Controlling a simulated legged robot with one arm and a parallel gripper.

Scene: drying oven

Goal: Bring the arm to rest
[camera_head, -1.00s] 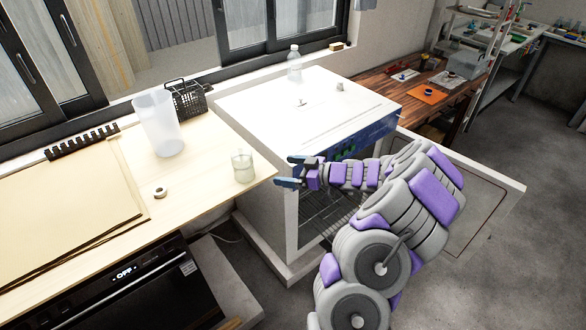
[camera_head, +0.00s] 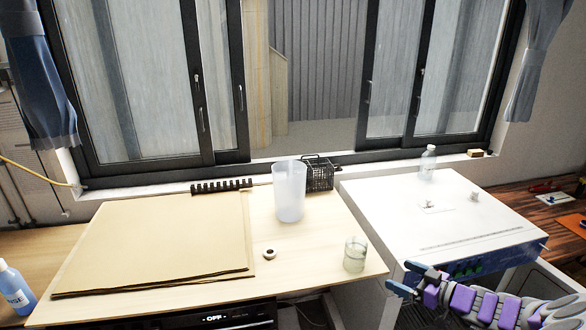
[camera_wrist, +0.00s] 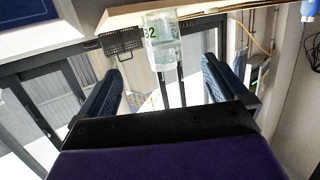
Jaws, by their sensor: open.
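My gripper (camera_head: 406,279) is at the lower right in the head view, in front of the white drying oven (camera_head: 400,215) and its blue control panel (camera_head: 485,262). My arm reaches in from the lower right corner. The two jaws are apart with nothing between them. In the wrist view my gripper (camera_wrist: 163,85) also shows spread fingers. A clear container (camera_wrist: 162,42) marked B2 appears beyond them, in a picture that looks upside down. Most of the oven's front is cut off or hidden by my arm.
A glass jar (camera_head: 355,255) stands near the wooden counter's right edge, close to my gripper.

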